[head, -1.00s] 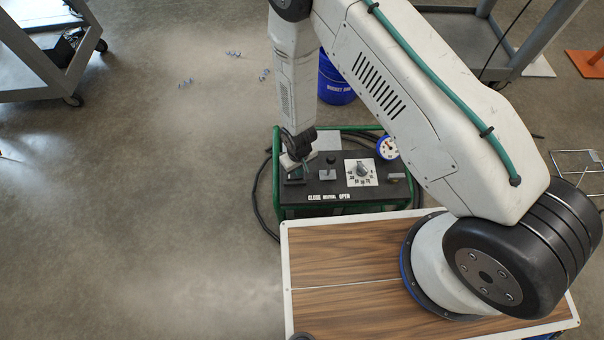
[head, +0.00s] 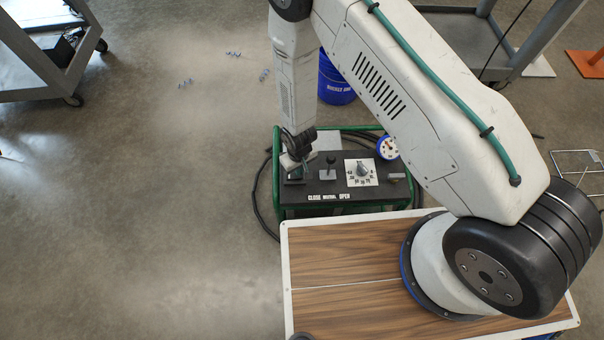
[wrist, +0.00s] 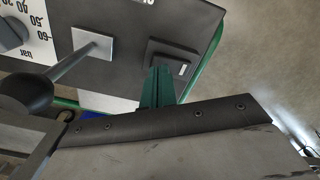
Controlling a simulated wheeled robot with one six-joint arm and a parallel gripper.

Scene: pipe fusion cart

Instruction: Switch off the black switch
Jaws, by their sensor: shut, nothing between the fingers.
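The black switch (wrist: 181,50) is a dark rectangular housing with a pale mark on its right side, near the corner of the dark control panel (wrist: 120,20). It also shows partly in the head view (head: 294,181), at the panel's left end below my gripper. My gripper (wrist: 159,75) is shut and empty, its teal fingers together. In the wrist view the fingertips overlap the near left part of the switch and hide some of it. I cannot tell whether they touch it. In the head view my gripper (head: 301,172) is right over the switch.
Beside the switch stands a lever with a black knob (wrist: 26,92) on a pale plate (wrist: 92,45). A dial (head: 361,172) and gauge (head: 388,148) sit further right. A green frame (head: 277,165) surrounds the unit. A wooden cart top (head: 340,262) is in front.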

